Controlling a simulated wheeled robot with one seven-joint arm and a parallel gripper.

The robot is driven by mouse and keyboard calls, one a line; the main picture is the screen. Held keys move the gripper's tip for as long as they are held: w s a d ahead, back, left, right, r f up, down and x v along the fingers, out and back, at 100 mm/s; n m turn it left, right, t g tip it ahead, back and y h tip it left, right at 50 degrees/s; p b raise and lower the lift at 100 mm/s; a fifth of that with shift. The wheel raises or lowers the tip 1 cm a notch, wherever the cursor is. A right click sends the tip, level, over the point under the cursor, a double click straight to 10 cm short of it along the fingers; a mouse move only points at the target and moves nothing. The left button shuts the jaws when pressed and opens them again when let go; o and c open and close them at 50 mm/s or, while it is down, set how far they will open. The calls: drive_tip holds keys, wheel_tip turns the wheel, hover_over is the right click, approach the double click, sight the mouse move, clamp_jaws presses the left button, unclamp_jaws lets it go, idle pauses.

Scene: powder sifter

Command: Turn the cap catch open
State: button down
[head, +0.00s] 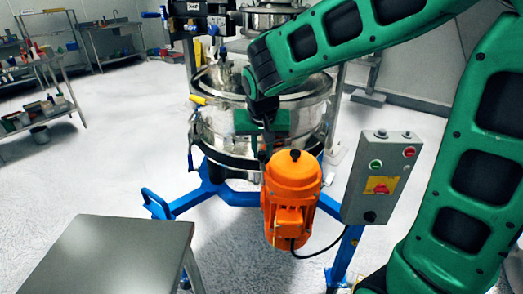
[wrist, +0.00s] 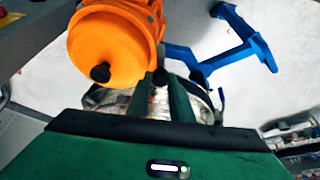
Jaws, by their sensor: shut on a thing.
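The powder sifter is a shiny steel drum (head: 222,128) on a blue frame, with an orange motor (head: 290,195) on its near side. My green gripper (head: 264,140) reaches down at the drum's front, just above and behind the motor. In the wrist view its two fingers (wrist: 163,80) converge beside the orange motor (wrist: 110,45), in front of the steel drum (wrist: 108,100). They are shut on a small dark part at the drum's side, which appears to be the cap catch. The fingers hide most of it, so its angle cannot be told.
A grey control box (head: 382,180) stands right of the motor. A bare steel table (head: 125,255) is at the front left. The blue frame (head: 235,193) spreads its legs below the drum. A shelf trolley (head: 38,120) stands far left, with open floor between.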

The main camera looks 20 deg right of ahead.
drive_tip(key=shift+w+a+r+m+h, duration=0.1)
drive_tip(key=shift+m+h, duration=0.1)
drive_tip(key=shift+m, duration=0.4)
drive_tip(key=shift+w+m+h, duration=0.1)
drive_tip(key=shift+m+h, duration=0.1)
drive_tip(key=shift+m, duration=0.4)
drive_tip(key=c, duration=1.6)
unclamp_jaws()
drive_tip(key=v, duration=1)
drive_tip(key=shift+w+a+r, duration=0.1)
drive_tip(key=shift+a+r, duration=0.05)
drive_tip(key=shift+r, duration=0.15)
